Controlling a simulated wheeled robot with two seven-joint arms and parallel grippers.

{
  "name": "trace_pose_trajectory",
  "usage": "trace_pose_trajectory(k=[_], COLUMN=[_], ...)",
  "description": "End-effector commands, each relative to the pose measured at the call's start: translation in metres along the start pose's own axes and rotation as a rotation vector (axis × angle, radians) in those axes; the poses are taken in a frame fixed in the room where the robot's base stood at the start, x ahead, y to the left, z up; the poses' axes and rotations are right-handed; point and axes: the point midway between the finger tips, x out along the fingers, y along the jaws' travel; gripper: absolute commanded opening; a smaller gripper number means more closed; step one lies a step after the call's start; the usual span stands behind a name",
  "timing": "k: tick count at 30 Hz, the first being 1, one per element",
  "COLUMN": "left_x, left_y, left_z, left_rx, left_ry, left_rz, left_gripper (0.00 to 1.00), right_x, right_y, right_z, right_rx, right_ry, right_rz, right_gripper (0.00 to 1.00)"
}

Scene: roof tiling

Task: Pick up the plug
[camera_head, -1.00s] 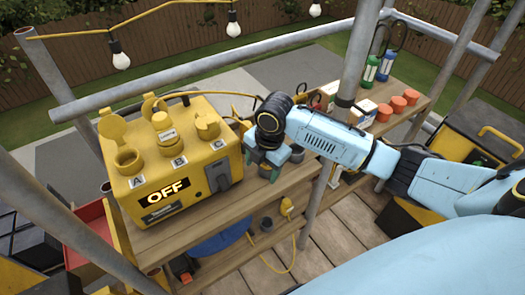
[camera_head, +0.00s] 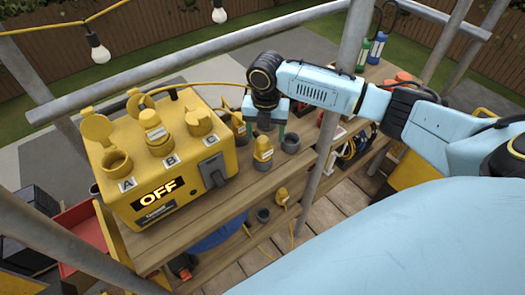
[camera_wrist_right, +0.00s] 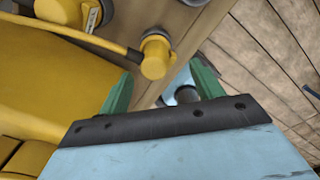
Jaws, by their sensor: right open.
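A yellow plug (camera_head: 263,149) with a pale band stands on the upper wooden shelf, right of the yellow power box (camera_head: 150,178). My right gripper (camera_head: 265,124) is open and empty, with its green fingers pointing down just behind and above that plug. In the right wrist view, a yellow plug (camera_wrist_right: 155,54) shows beyond and between the spread fingers of the gripper (camera_wrist_right: 160,88), apart from them. I cannot tell for certain which plug this is. Another yellow plug (camera_head: 239,126) stands nearer the box. My left gripper is out of view.
The box reads OFF and has sockets A, B and C. A grey socket (camera_head: 290,143) stands right of the plug. A metal pole (camera_head: 333,120) rises close right of the gripper. Another yellow plug (camera_head: 282,196) is on the lower shelf (camera_head: 225,232).

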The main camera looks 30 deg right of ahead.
Motion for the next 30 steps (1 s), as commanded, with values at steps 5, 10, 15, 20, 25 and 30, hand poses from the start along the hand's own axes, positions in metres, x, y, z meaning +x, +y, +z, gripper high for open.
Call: trace_pose_trajectory(k=[5, 10, 15, 20, 25, 30], left_x=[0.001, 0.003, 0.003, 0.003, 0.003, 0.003], left_y=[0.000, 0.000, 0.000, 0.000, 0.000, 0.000], left_z=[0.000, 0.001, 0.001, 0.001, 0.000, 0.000], left_rx=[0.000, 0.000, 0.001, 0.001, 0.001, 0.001], left_ry=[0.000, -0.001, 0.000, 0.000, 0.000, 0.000], left_rz=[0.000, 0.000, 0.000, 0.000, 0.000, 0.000], left_gripper=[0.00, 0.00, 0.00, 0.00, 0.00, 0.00], right_x=[0.020, 0.045, 0.053, 0.053, 0.052, 0.052], right_y=[0.005, 0.007, 0.007, 0.008, 0.007, 0.007], right_z=[-0.001, 0.000, 0.000, 0.000, 0.000, 0.001], right_rx=[-0.001, 0.001, -0.001, -0.001, -0.001, -0.001], right_ry=[0.004, 0.002, 0.000, -0.001, -0.001, -0.001], right_rz=[-0.001, -0.001, 0.001, 0.001, 0.001, 0.001], right_gripper=[0.66, 0.66, 0.66, 0.66, 0.45, 0.23])
